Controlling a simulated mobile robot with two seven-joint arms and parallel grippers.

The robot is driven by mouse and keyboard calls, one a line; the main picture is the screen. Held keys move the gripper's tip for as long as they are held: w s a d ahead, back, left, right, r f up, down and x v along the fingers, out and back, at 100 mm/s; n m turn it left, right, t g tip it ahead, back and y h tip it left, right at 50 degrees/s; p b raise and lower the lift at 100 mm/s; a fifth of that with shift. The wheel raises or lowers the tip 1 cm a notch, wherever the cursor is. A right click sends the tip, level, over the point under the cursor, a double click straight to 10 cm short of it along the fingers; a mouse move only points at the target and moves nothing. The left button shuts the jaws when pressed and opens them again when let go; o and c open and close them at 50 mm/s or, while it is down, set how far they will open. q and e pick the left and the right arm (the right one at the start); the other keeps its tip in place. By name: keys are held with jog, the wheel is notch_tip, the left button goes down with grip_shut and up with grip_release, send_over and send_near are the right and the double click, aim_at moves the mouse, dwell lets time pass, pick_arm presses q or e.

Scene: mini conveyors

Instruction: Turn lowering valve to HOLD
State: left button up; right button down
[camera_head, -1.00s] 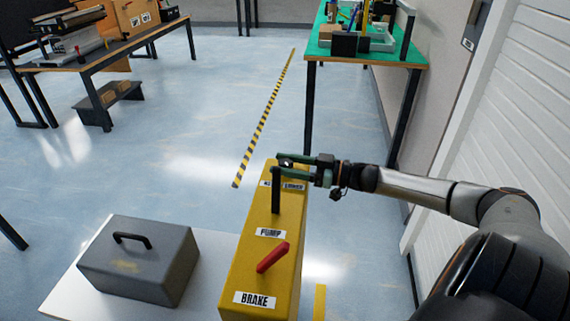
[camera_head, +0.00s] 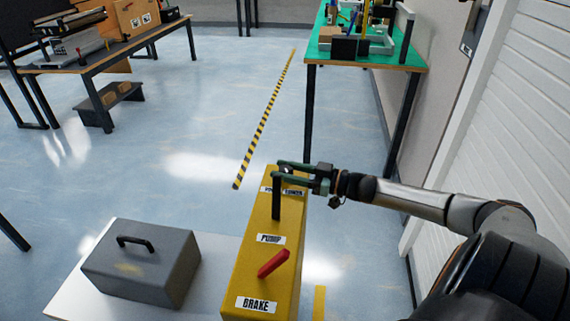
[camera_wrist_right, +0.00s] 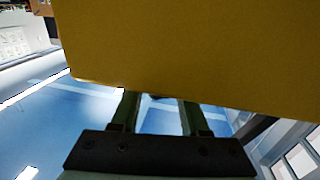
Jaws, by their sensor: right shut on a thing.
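A yellow box (camera_head: 264,225) stands in front of me in the head view, with BRAKE, PUMP and LOWER labels on top. My right gripper (camera_head: 285,169) is at its far end, above the LOWER label (camera_head: 293,191). It is shut on the lowering valve knob, which is mostly hidden between the fingers. Another label beside LOWER is partly covered by the black pump lever (camera_head: 276,198), so I cannot read the valve's setting. In the right wrist view the two fingers (camera_wrist_right: 158,112) reach under the edge of the yellow surface, with a small dark part between them. My left gripper is out of view.
A red brake lever (camera_head: 273,264) is on the near part of the box. A grey toolbox (camera_head: 142,262) lies on the white platform (camera_head: 215,260) at left. A green-topped table (camera_head: 385,61) and a workbench (camera_head: 150,32) stand farther back. The floor between is clear.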

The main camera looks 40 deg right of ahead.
jog(key=m+h+p, duration=0.1)
jog(key=p, duration=0.2)
jog(key=shift+a+r+t+h, duration=0.1)
jog(key=shift+r+t+h, duration=0.2)
jog(key=shift+r+t, duration=0.1)
jog(key=m+t+h+p, duration=0.1)
jog(key=m+h+p, duration=0.2)
jog(key=h+p, duration=0.1)
jog(key=shift+f+p, duration=0.15)
jog(key=shift+p, duration=0.45)
jog(key=shift+m+h+p, duration=0.3)
jog(key=shift+h+p, duration=0.15)
jog(key=shift+h, duration=0.05)
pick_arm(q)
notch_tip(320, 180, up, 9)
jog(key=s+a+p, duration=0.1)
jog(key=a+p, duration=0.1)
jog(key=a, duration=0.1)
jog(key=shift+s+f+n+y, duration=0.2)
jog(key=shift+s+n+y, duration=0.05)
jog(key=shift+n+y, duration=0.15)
pick_arm(e)
jog(key=shift+f+m+h, duration=0.15)
jog(key=shift+m+h, duration=0.35)
jog(key=shift+h, duration=0.35)
jog(key=shift+f+m+h, duration=0.15)
jog(key=shift+m+h, duration=0.35)
jog(key=shift+h, duration=0.35)
jog(key=shift+c, duration=2)
grip_release()
